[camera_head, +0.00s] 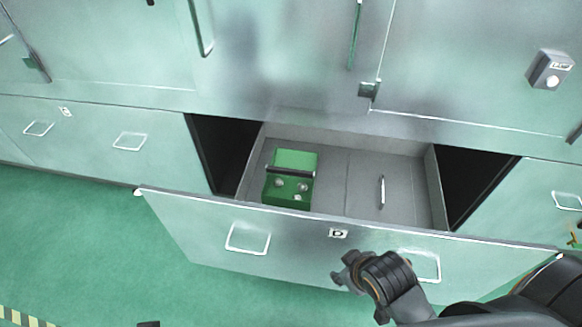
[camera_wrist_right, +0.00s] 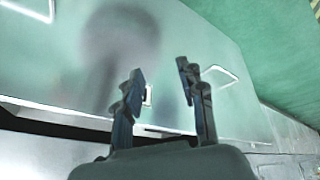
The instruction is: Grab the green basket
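The green basket (camera_head: 291,188) is a small box-like green container with a dark bar across it and a few light round spots. It sits in the left part of an open grey drawer (camera_head: 340,137). My right gripper (camera_head: 352,273) is in front of the drawer's front panel, right of and nearer than the basket, and apart from it. In the right wrist view, its two fingers (camera_wrist_right: 160,75) are spread with nothing between them, facing the pale panel. A small dark piece at the bottom edge of the head view may be my left gripper; its state is hidden.
The drawer front (camera_head: 300,228), labelled D, has two pull handles and stands between my right gripper and the basket. Closed cabinets rise behind. Green floor is clear at left.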

